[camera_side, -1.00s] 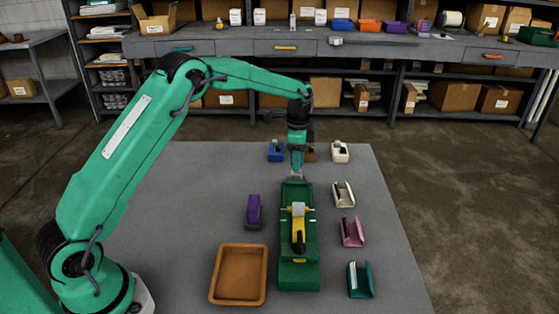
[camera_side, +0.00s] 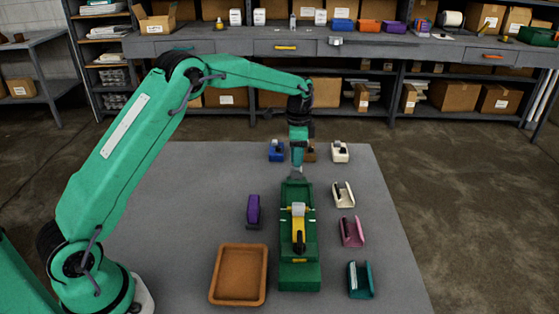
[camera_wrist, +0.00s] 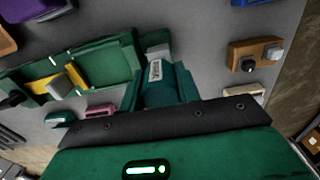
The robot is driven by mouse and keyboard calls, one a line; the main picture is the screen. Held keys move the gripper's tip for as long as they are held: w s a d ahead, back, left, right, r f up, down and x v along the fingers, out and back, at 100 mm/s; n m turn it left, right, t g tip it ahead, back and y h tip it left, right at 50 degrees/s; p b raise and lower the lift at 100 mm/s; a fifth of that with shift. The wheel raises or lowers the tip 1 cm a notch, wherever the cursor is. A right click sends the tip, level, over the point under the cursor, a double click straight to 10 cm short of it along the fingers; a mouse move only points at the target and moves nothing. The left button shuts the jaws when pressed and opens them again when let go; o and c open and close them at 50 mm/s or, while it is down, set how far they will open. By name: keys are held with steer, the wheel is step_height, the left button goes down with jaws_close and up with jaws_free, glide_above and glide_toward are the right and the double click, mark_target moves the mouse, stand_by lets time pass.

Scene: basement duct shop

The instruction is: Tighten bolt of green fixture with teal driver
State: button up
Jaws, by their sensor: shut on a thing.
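The green fixture (camera_side: 300,270) lies lengthwise on the grey table, with a yellow clamp-like part (camera_side: 298,224) with a dark end on it. It also shows in the wrist view (camera_wrist: 108,55). My gripper (camera_side: 298,150) is above the fixture's far end, pointing down, shut on the teal driver (camera_wrist: 163,86). The driver has a pale label, and its grey tip end (camera_wrist: 158,51) is at the end of the fixture in the wrist view. The bolt is not distinguishable, so I cannot tell whether the tip touches it.
A brown tray (camera_side: 238,298) and a purple holder (camera_side: 253,210) are left of the fixture. Cream (camera_side: 343,194), pink (camera_side: 351,232) and teal (camera_side: 360,281) holders stand on the right. Blue (camera_side: 276,151), brown (camera_side: 311,153) and white (camera_side: 340,151) blocks are behind. The table's left is clear.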

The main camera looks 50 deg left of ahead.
steer(key=shift+r, duration=1.9)
steer(key=shift+s, duration=0.1)
